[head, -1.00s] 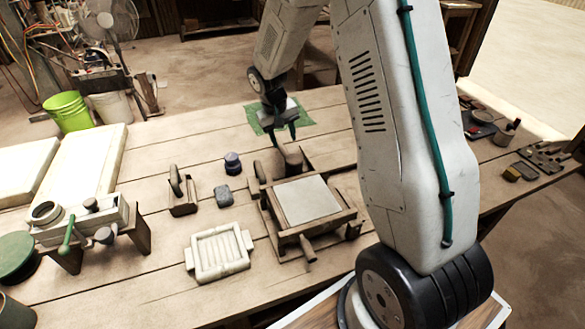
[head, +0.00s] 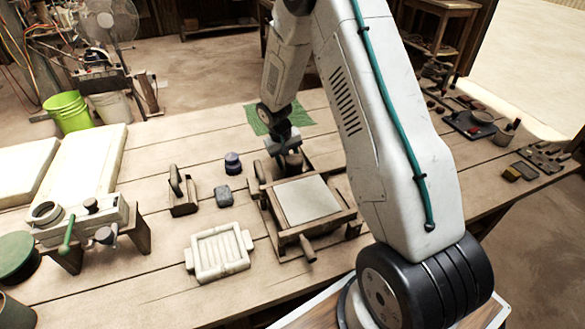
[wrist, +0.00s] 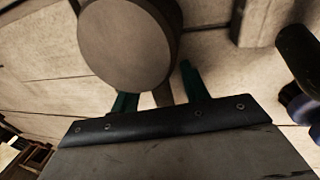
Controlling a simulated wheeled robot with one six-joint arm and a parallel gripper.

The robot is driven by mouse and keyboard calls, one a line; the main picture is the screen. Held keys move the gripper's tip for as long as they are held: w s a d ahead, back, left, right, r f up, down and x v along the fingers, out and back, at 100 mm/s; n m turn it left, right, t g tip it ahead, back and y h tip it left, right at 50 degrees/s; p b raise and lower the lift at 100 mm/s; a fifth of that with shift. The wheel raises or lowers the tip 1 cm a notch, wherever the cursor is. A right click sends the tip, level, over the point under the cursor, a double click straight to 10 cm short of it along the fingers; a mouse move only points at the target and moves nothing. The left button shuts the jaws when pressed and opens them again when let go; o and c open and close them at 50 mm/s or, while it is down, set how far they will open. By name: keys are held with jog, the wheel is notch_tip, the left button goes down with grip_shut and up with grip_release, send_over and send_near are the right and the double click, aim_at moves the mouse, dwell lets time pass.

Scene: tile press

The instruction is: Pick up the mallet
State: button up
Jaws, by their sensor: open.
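The mallet shows in the head view as a brown wooden head (head: 294,162) just behind the press, partly covered by my gripper. In the wrist view its round grey-brown face (wrist: 128,45) fills the upper left-centre, close to the camera. My gripper (wrist: 160,92) is open, with its two green fingers apart below and beside this face. A narrow brown strip, perhaps the handle, shows between the fingers; I cannot tell whether they touch it. In the head view my gripper (head: 281,160) is low over the table at the mallet, its fingertips mostly hidden.
The wooden tile press (head: 308,200) stands directly in front of the mallet. A dark blue jar (head: 232,162), a grey block (head: 223,196) and a wooden tool (head: 183,194) stand to the left. A pale mould tray (head: 219,254) lies front left. A green mat (head: 262,122) lies behind.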

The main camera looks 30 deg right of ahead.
grip_shut()
